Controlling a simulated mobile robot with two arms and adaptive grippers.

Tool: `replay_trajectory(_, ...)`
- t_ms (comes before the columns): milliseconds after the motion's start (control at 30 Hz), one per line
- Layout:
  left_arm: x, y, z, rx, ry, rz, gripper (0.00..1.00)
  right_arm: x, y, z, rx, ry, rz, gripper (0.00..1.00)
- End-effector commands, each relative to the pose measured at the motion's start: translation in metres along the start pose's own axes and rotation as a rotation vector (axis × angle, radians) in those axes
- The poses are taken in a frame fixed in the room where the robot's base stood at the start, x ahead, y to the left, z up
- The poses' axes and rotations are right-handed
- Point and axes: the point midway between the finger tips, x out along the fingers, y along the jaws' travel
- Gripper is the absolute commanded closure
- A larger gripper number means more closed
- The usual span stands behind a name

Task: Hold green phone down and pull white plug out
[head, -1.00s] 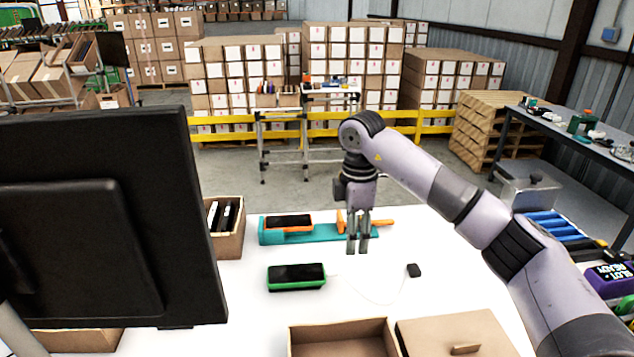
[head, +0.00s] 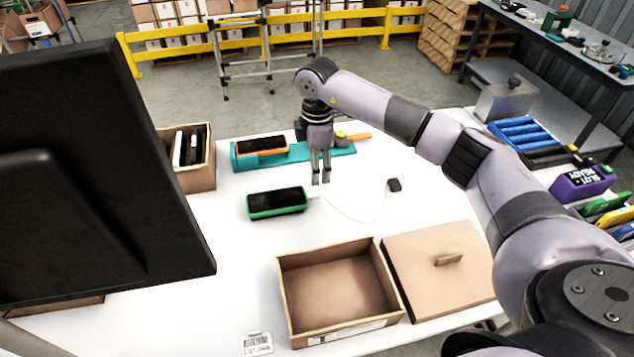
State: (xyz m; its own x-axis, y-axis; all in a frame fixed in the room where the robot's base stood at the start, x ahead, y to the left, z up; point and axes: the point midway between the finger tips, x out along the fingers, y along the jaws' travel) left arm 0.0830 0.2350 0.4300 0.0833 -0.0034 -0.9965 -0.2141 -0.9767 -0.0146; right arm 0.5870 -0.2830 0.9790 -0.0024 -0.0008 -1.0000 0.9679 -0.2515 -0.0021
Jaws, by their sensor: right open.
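The green phone (head: 277,203) lies flat on the white table, its black screen facing up. The white plug (head: 315,192) is at the phone's right end, hard to make out against the white table. A thin white cable (head: 345,214) runs from there to a small black adapter (head: 394,185). My right gripper (head: 321,181) points down, open and empty, just above and beside the plug end. I cannot tell how high its fingertips are or whether they straddle the plug. My left gripper is not in view.
A teal tray (head: 318,154) holding an orange phone (head: 262,146) is behind. An open empty carton (head: 335,292) and its lid (head: 440,268) are in front. A carton (head: 198,181) with phones stands left. A black monitor (head: 90,180) blocks the left.

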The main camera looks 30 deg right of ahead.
Motion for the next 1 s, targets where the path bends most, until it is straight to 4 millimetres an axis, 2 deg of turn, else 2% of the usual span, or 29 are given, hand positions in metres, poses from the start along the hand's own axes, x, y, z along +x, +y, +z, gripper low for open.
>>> replay_trajectory(200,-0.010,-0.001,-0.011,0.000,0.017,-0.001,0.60,0.041,-0.001,-0.001,0.000,0.000,-0.004,0.57)
replay_trajectory(400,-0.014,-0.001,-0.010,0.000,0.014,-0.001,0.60,0.067,0.000,0.000,0.000,0.001,-0.001,0.57)
replay_trajectory(600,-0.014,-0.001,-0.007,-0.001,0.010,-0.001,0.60,0.075,0.000,-0.001,-0.001,0.001,0.000,0.57)
replay_trajectory(833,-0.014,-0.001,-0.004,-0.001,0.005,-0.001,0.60,0.076,0.000,-0.001,-0.001,0.001,0.001,0.57)
replay_trajectory(1000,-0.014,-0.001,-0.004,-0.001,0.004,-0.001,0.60,0.076,0.000,-0.001,-0.001,0.001,0.001,0.68)
